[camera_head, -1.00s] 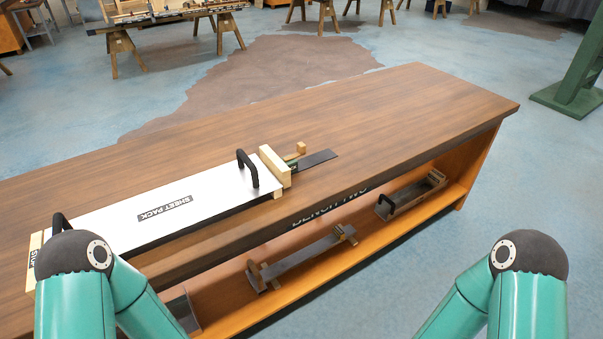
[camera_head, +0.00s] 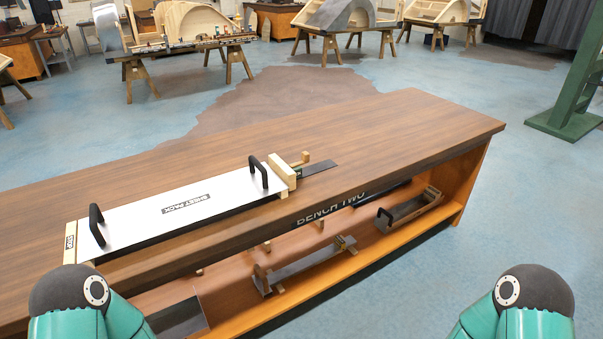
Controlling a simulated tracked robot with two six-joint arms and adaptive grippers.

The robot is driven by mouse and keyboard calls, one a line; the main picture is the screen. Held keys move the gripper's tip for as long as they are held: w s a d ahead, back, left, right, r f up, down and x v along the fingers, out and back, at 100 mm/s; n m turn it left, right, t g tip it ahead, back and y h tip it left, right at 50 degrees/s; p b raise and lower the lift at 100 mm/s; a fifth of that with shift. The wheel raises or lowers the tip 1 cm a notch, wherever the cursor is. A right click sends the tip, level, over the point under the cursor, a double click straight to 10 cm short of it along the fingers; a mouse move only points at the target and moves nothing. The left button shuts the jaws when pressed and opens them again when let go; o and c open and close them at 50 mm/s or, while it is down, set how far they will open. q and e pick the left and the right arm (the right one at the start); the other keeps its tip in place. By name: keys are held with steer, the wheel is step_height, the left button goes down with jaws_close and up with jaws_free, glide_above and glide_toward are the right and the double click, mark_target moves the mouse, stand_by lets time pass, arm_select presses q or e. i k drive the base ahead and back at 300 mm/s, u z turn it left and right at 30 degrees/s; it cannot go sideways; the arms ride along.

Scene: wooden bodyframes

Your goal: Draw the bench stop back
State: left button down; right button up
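The bench stop (camera_head: 283,173) is a pale wooden block with a small wooden handle piece (camera_head: 301,160) behind it. It stands at the right end of the sheet pack (camera_head: 150,221), with a dark metal strip (camera_head: 319,168) running on to the right along the bench top. The sheet pack is a long white-topped slab with two black handles and lies flat on the bench. A wooden end piece marked "STOP" (camera_head: 70,241) stands at its left end. Only my teal arm links show at the bottom corners; both grippers are out of view.
The wooden bench (camera_head: 400,125), marked "BENCH TWO", has a lower shelf (camera_head: 235,322) holding several metal-and-wood fixtures. The bench top right of the metal strip is clear. A green post (camera_head: 565,120) stands at the right. Trestles with wooden frames stand behind.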

mark_target(288, 175)
steer(key=i, duration=1.05)
steer(key=u, duration=2.4)
steer(key=k, duration=1.2)
steer(key=z, duration=0.45)
steer(key=i, duration=0.75)
steer(key=z, duration=0.5)
